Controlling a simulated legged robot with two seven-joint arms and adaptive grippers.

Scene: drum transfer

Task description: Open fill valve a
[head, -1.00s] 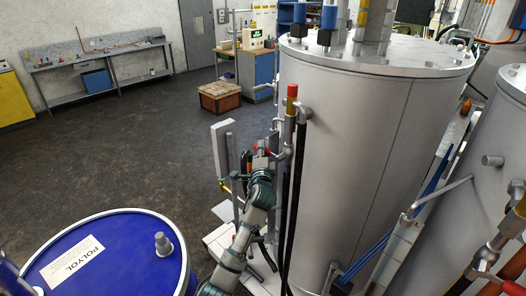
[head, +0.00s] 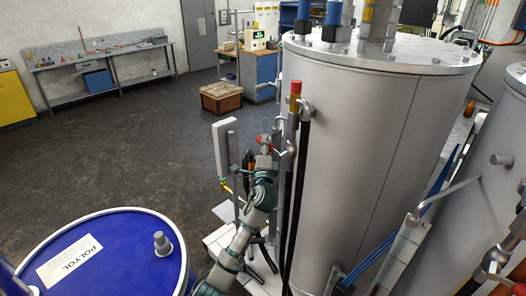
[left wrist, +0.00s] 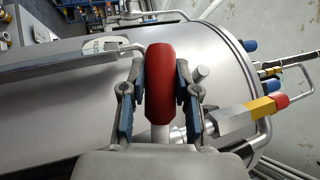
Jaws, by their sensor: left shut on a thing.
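A red rounded valve handle (left wrist: 160,85) on a metal stem sits between the blue-padded fingers of my left gripper (left wrist: 158,95). The fingers press on it from both sides. In the head view the red handle (head: 261,141) is small, beside the large steel tank (head: 375,140), with my left gripper (head: 264,152) at it. My left arm reaches up from the lower middle. Which valve carries the letter a cannot be read.
A vertical pipe with a red and yellow cap (head: 295,92) stands close to the right of the gripper. A blue polyol drum (head: 110,255) is at the lower left. A second tank (head: 490,185) is at the right. The floor at the left is clear.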

